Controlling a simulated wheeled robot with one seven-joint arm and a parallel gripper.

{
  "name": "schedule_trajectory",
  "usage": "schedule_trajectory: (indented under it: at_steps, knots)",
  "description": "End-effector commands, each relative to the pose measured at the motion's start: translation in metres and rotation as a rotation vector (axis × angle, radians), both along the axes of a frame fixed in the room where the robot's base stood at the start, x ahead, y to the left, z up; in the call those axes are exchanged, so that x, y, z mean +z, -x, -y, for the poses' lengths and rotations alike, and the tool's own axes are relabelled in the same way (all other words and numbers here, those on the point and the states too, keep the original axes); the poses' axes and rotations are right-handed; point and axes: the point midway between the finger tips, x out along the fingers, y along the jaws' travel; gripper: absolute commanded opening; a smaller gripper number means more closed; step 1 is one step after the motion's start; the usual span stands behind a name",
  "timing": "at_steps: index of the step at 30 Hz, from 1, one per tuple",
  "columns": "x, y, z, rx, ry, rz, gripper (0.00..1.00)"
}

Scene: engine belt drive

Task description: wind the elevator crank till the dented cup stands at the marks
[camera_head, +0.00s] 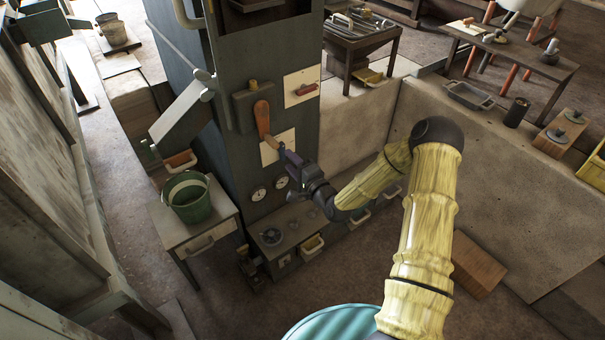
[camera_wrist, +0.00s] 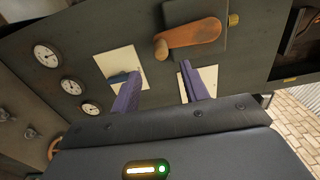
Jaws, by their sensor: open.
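The elevator crank has a worn orange-brown arm (camera_head: 262,118) on a dark mounting box (camera_head: 245,108), on the front of the tall dark casing (camera_head: 233,58). In the wrist view the crank arm (camera_wrist: 190,38) lies above the gap between my fingers, apart from them. My gripper (camera_head: 284,153) is in front of the casing, below and right of the crank. In the wrist view its two purple fingers (camera_wrist: 160,76) are spread, with only dark panel between them. I cannot make out the dented cup or the marks in either view.
Another pale plate (camera_head: 270,151) sits below, near my gripper. Dials (camera_head: 258,194) are lower on the casing. A green bucket (camera_head: 188,203) stands on a small table at left. A grey chute (camera_head: 180,110) juts left.

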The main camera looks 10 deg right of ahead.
Motion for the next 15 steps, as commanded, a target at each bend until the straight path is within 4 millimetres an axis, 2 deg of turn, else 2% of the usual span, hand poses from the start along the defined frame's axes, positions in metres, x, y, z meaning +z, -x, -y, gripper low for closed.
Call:
schedule_trajectory:
  at_steps: [3,7,15]
  knots:
    - [0.0,0.022,0.011,-0.001,-0.001,-0.004,0.45]
    - [-0.001,0.038,0.02,-0.001,0.0,-0.004,0.45]
    - [0.0,0.046,0.024,0.0,0.0,-0.001,0.45]
